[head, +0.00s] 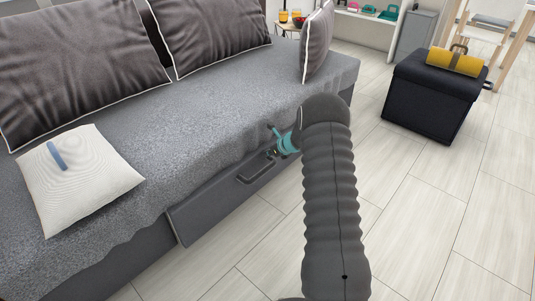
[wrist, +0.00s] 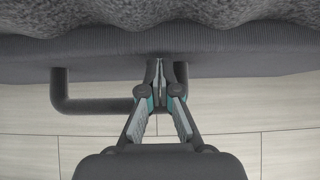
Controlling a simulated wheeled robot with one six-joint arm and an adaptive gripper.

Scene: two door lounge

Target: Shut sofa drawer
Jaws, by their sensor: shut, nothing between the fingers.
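The grey sofa drawer (head: 222,203) is low in the sofa's front, under the hanging grey cover. Its left end appears to stand out a little from the sofa base; how far it is open is hard to tell. Its dark bar handle (head: 253,173) sticks out from the front, and the handle (wrist: 88,105) shows left of my fingers in the wrist view. My gripper (wrist: 160,66) is shut and empty, its tips at the drawer front beside the handle. I cannot tell whether they touch. In the head view my gripper (head: 272,153) is partly hidden by my arm.
The sofa (head: 215,105) carries dark cushions and a white pillow (head: 78,180) with a blue object (head: 57,156) on it. A black ottoman (head: 430,95) with a yellow item (head: 455,62) stands at right. Pale floor (head: 420,225) is clear in front.

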